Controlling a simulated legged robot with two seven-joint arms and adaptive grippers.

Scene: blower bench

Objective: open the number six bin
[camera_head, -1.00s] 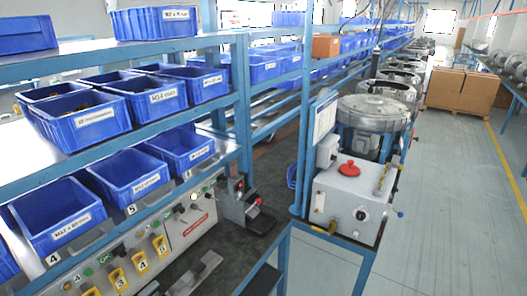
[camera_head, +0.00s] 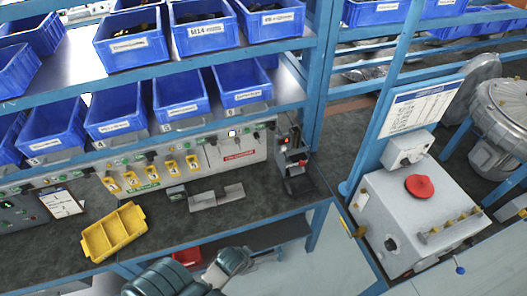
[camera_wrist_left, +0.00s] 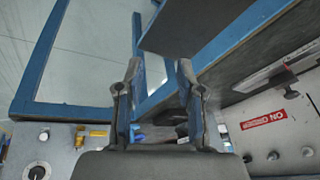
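Blue bins stand in a row on the lower shelf above the control panel. My right gripper is not in view.
A yellow divided tray (camera_head: 113,232) lies on the dark bench (camera_head: 60,255). The control panel (camera_head: 190,160) has yellow switches. A grey box with a red knob (camera_head: 419,186) stands right. More blue bins fill the upper shelf (camera_head: 68,62). Blue posts (camera_head: 322,80) flank the shelf's right end.

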